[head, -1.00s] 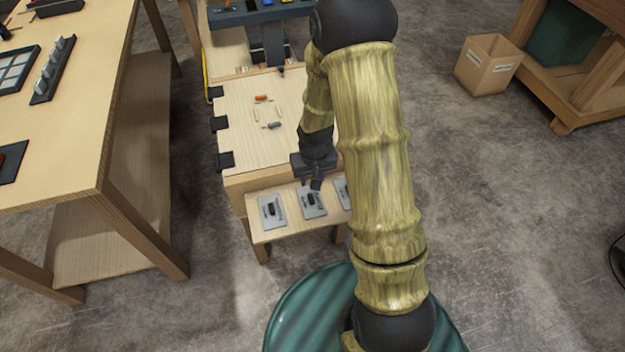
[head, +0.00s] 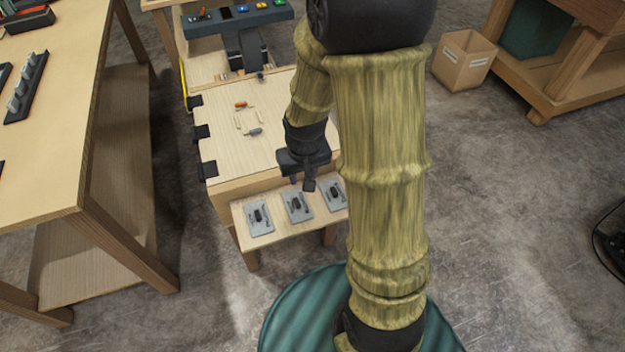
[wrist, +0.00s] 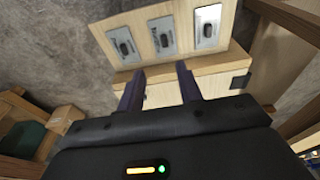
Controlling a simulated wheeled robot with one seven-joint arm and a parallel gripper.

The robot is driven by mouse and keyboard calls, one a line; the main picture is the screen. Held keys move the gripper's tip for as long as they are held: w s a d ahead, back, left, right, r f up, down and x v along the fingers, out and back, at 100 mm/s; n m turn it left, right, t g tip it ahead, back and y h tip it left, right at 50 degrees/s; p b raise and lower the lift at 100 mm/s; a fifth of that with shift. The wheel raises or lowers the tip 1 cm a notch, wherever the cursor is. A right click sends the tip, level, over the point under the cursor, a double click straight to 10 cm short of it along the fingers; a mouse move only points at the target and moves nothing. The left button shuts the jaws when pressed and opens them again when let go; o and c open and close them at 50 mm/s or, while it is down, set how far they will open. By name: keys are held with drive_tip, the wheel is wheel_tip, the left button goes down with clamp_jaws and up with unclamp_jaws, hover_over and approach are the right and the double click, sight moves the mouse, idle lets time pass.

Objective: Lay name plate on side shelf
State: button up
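Three grey plates, each with a dark grip, lie in a row on the small wooden side shelf (head: 283,232): a left plate (head: 259,218), a middle plate (head: 297,206) and a right plate (head: 333,195). Their markings are too small to read. My gripper (head: 302,184) is open and empty, above the shelf's inner edge near the middle plate. In the wrist view, my gripper's two dark fingers (wrist: 160,80) are apart with nothing between them, and the plates lie beyond the fingertips.
The wooden bench top (head: 225,155) behind the shelf carries small orange and grey items and dark clips along its left edge. A console with coloured buttons (head: 238,14) stands behind. A large table (head: 50,150) is at left, a cardboard box (head: 464,60) at right. Floor between is clear.

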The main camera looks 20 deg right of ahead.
drive_tip(key=s+r, duration=0.6)
drive_tip(key=s, duration=0.1)
drive_tip(key=shift+s+r+t, duration=0.3)
drive_tip(key=shift+s, duration=0.05)
